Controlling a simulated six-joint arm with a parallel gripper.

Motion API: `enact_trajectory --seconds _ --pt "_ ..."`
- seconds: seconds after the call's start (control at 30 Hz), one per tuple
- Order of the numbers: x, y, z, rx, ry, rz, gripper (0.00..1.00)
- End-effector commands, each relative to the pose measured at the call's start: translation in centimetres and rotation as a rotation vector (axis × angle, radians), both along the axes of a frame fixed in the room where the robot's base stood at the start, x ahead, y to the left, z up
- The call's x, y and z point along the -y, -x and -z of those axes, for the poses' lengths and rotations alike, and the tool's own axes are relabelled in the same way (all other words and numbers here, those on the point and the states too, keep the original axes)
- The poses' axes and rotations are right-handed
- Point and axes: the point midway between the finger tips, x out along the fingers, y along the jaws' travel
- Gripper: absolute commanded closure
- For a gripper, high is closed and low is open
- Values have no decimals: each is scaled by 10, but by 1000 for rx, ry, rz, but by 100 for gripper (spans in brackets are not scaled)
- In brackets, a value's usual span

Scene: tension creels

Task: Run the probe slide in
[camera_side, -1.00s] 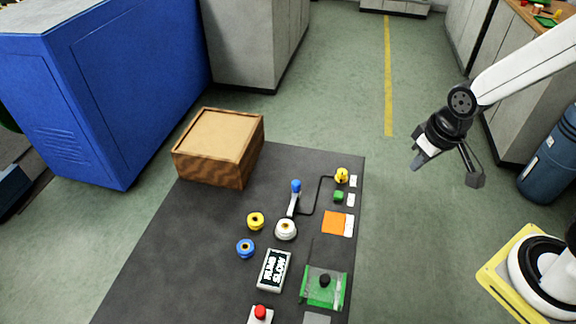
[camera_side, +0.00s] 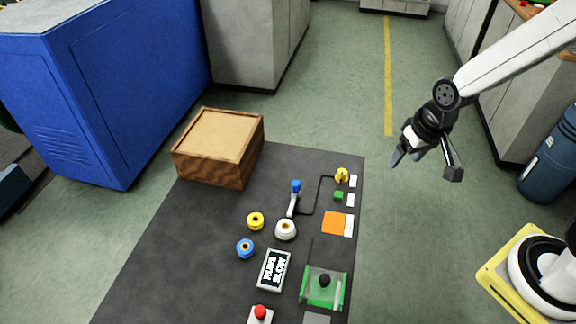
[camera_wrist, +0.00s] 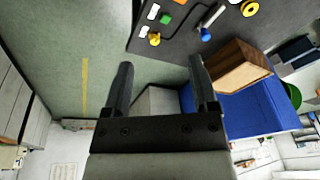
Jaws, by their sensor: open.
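A green slide unit with a black knob (camera_side: 324,281), which looks like the probe slide, sits near the front right of the dark table in the side view. It has a pale strip on its right side; its exact position of travel is hard to tell. My gripper (camera_side: 424,166) is open and empty, up in the air to the right of the table and well apart from the slide. Its two fingers also show spread in the wrist view (camera_wrist: 160,66), with nothing between them. I cannot make out the slide in the wrist view.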

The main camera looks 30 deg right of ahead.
Motion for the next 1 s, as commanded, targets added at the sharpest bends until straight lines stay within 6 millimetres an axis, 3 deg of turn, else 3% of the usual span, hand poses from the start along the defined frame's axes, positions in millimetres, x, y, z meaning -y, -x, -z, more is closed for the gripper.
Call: enact_trajectory --seconds 0.47,1.0 --pt "-24 -102 44 -80 -230 636 25" --pt "-56 -195 134 -233 -475 1376 25"
